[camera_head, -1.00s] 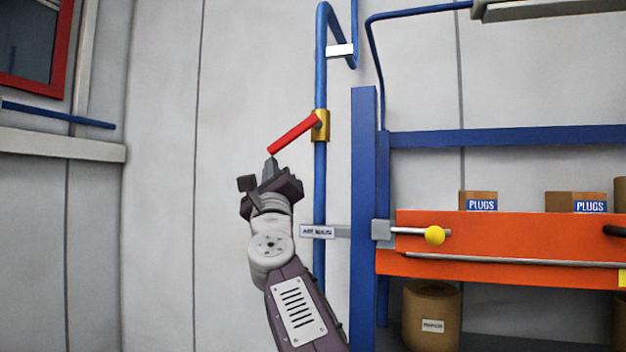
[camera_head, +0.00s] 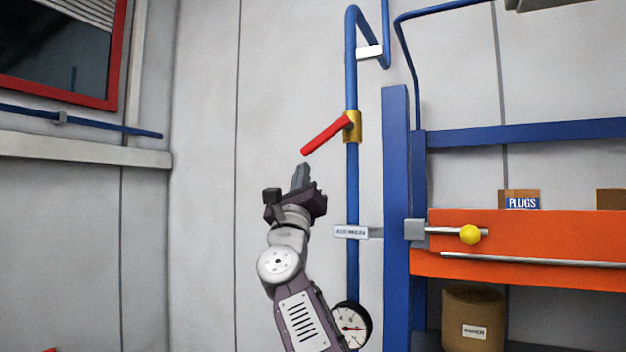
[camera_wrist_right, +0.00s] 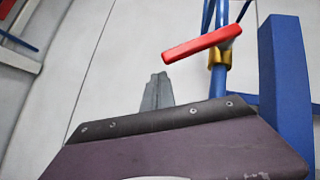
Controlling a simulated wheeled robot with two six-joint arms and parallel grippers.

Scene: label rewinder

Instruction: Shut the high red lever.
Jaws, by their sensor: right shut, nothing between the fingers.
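The red lever (camera_head: 326,136) sits on a brass valve body (camera_head: 352,126) on the blue vertical pipe (camera_head: 351,190). It slants down and to the left from the valve, across the pipe's line. My right gripper (camera_head: 303,168) is shut and empty, pointing up just below the lever's free end; a small gap shows between them. In the right wrist view the shut fingers (camera_wrist_right: 157,80) stand left of and below the red lever (camera_wrist_right: 203,45), with no clear contact. My left gripper is in neither view.
A pressure gauge (camera_head: 351,325) sits low on the pipe. A blue post (camera_head: 396,200) and an orange shelf beam (camera_head: 540,240) with a yellow knob (camera_head: 470,235) stand to the right. Bare wall (camera_head: 205,200) lies left of my arm.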

